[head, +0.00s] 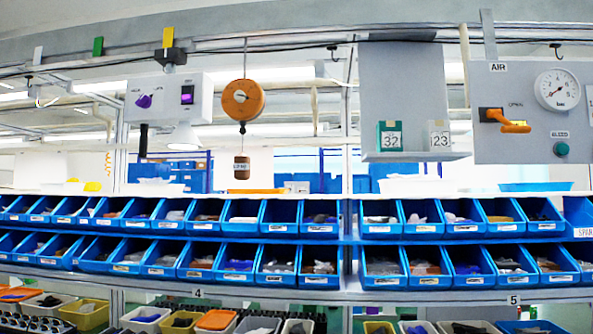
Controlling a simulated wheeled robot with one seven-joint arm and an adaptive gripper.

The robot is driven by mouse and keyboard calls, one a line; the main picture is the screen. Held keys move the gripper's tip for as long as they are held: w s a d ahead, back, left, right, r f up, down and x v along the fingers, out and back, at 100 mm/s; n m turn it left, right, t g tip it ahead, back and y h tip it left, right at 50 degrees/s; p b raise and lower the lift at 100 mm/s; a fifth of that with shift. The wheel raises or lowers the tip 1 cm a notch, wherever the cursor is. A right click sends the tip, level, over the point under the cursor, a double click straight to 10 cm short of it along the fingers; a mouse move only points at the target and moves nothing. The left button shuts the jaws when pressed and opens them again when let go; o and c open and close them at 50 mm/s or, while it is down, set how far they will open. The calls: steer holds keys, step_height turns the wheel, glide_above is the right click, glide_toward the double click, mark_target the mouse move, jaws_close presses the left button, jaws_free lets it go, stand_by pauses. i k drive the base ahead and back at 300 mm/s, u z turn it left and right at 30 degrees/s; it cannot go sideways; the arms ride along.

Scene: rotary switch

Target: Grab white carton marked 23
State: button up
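The white carton marked 23 (438,139) stands upright on a small grey shelf (415,156) at the upper right, with its number facing me. A green carton with a white label marked 32 (390,137) stands to its left on the same shelf, with a gap between them. My gripper is not in the head view.
Right of the shelf is a grey AIR panel with an orange-handled valve (506,121) and a gauge (557,90). A switch box (168,100) and an orange balancer (243,100) hang to the left. Rows of blue bins (238,252) run below.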

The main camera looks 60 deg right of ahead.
mark_target(436, 133)
steer(key=z, duration=2.6)
